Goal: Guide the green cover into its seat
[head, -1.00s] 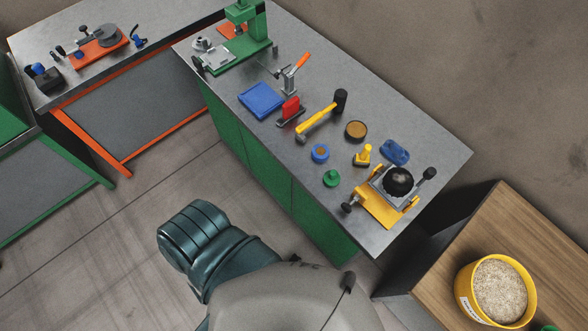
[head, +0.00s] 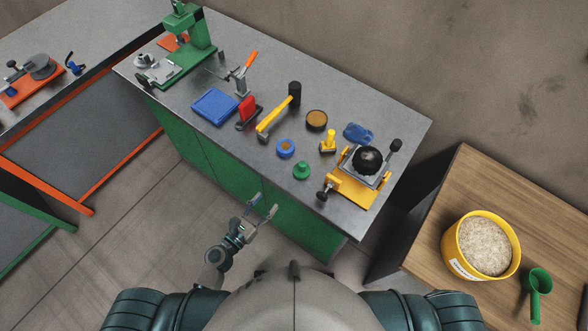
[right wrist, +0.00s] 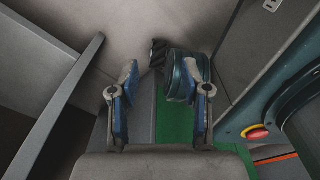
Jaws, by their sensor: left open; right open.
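The small green cover (head: 302,170) sits on the grey bench top (head: 245,141), near its front edge. It is knobbed and upright. Which part is its seat I cannot tell; a blue ring with a brown middle (head: 285,148) lies just behind and left of it, and a yellow fixture (head: 355,188) with a black dome (head: 367,159) stands to its right. My left gripper (head: 268,204) is open and empty, in front of the bench and apart from the cover. My right gripper (right wrist: 160,85) shows only in the right wrist view, open, with no bench object between its fingers.
A yellow-handled hammer (head: 277,114), a blue tray (head: 214,106), a red block (head: 246,108), a yellow piece (head: 328,142) and a brown-topped round tin (head: 316,121) lie on the bench. A green press (head: 185,42) stands at its far left. A yellow bucket (head: 481,245) and green scoop (head: 538,284) are on the wooden table.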

